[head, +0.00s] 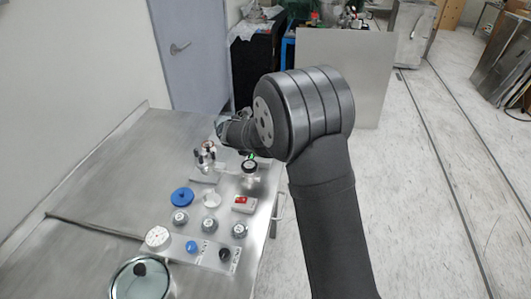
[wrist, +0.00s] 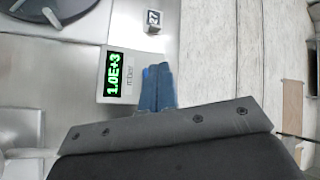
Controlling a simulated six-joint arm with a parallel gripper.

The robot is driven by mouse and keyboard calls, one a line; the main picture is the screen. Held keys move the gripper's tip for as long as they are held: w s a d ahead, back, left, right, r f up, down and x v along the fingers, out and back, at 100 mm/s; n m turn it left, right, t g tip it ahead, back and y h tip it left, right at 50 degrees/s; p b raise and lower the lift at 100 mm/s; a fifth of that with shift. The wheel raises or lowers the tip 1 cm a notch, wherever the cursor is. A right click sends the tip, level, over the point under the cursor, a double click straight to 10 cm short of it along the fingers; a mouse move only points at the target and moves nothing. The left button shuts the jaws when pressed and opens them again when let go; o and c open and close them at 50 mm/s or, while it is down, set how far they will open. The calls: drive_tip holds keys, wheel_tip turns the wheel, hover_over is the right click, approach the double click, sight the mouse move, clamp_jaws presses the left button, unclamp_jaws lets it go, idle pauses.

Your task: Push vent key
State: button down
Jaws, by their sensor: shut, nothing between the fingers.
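A grey controller with a green display reading 1.0E+3 mbar (wrist: 117,76) lies just left of my gripper (wrist: 158,68) in the wrist view. My gripper's blue-grey fingers are together, with nothing between them. A small bright blue patch (wrist: 146,72) shows at the left edge of the fingertips, beside the display. It may be the vent key, but most of it is hidden and I cannot tell if the fingers touch it. In the head view, the fingertips are hidden behind my arm, and a bit of green display (head: 250,156) shows near it.
A small cube marked 27 (wrist: 153,21) and a dark round thing (wrist: 62,8) lie beyond the fingers. On the metal bench (head: 110,180) stand a blue wheel (head: 182,197), a red switch box (head: 243,204), several gauges, a blue knob (head: 191,246) and a glass-lidded pot (head: 140,280).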

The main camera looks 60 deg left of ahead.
drive_tip(key=shift+f, duration=0.25)
drive_tip(key=shift+d+f, duration=0.15)
drive_tip(key=shift+f, duration=0.5)
idle(0.8)
drive_tip(key=shift+d+r, duration=0.1)
drive_tip(key=shift+r, duration=0.75)
drive_tip(key=shift+r, duration=2.6)
drive_tip(key=shift+f, duration=0.1)
